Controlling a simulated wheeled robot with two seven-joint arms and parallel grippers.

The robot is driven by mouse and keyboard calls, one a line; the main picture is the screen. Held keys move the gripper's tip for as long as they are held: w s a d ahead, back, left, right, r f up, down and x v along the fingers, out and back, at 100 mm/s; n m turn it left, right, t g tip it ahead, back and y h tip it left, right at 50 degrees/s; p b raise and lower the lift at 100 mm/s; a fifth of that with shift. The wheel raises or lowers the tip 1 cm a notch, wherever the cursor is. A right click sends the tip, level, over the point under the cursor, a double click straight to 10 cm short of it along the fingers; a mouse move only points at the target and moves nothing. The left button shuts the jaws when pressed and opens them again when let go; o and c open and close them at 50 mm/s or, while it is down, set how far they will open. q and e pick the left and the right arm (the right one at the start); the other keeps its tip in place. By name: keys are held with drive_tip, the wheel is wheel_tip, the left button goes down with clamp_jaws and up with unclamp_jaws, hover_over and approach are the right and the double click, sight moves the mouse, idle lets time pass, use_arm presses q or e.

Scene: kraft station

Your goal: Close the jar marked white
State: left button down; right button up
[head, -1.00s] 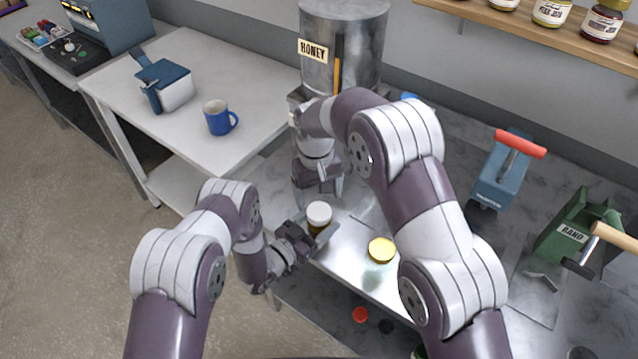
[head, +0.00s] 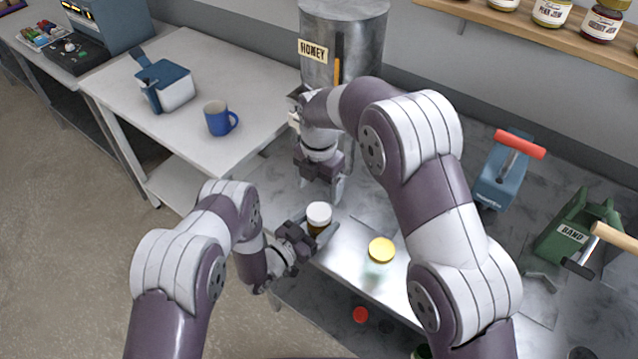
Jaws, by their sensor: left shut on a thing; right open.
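A small amber jar with a white lid on top (head: 319,213) stands on the metal bench near its front left edge. My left gripper (head: 318,234) is shut on this jar from the lower left. My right gripper (head: 325,195) is open, points down, and hangs just behind and above the white lid, apart from it as far as I can tell. I cannot tell how tightly the lid sits. Part of the jar's body is hidden by the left gripper's fingers.
A jar with a yellow lid (head: 381,250) stands to the right on the bench. The honey tank (head: 345,45) is behind my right gripper. A blue press (head: 503,175) and the green BAND tool (head: 575,232) are at the right. A blue mug (head: 217,118) stands on the white table.

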sight(319, 211)
wheel_tip(319, 211, down, 8)
drive_tip(key=shift+f, duration=0.1)
idle(0.4)
